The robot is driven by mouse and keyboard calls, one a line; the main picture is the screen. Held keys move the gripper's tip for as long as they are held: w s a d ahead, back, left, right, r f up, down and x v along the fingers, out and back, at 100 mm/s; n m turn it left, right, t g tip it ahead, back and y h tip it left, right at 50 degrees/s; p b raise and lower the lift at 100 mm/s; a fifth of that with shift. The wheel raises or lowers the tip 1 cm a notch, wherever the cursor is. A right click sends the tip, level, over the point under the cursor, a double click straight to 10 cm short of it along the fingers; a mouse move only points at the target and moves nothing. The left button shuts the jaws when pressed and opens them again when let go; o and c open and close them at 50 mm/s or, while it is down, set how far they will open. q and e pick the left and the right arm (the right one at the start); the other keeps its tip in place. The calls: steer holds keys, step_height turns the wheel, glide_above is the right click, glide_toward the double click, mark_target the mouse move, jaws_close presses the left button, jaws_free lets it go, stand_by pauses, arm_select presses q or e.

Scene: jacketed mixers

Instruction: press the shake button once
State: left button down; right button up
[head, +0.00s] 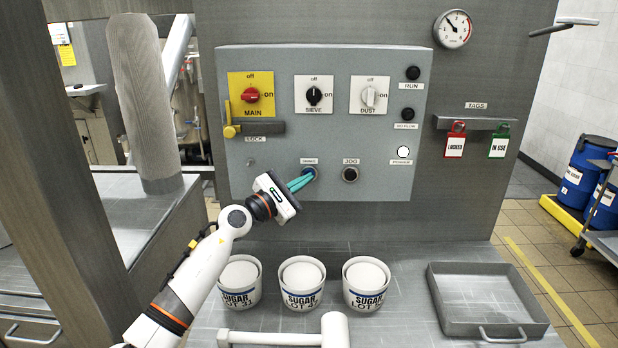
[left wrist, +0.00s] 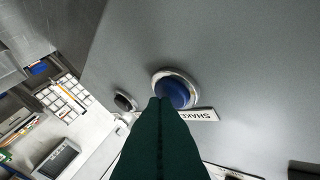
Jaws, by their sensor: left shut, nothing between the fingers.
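The shake button (left wrist: 181,91) is a blue round cap in a metal ring, with a SHAKE label (left wrist: 197,115) beside it in the left wrist view. In the head view its label (head: 309,161) sits on the grey control panel (head: 245,185), and the button is mostly hidden behind my fingertips. My left gripper (head: 309,174) is shut and empty, its green fingers pointing at the button. In the left wrist view its fingertips (left wrist: 168,101) overlap the button's lower edge; I cannot tell whether they touch it. My right gripper is not in view.
The dark JOG button (head: 350,174) is close on the right. MAIN (head: 251,95), SIEVE (head: 314,95) and DUST (head: 369,96) switches are above. Several sugar tubs (head: 302,284), a white mallet-like tool (head: 335,330) and a grey tray (head: 487,303) stand below on the bench.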

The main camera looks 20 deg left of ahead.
arm_select(q)
steer(key=shift+w, duration=0.1)
steer(key=shift+r, duration=0.1)
stand_by(0.5)
steer(key=shift+s+d+p, duration=0.15)
steer(key=shift+s+p, duration=0.5)
steer(key=shift+s, duration=0.15)
steer(key=s+p, duration=0.2)
steer(key=s+d+p, duration=0.1)
steer(key=s+p, duration=0.1)
steer(key=shift+s+d, duration=0.2)
steer(key=shift+s, duration=0.2)
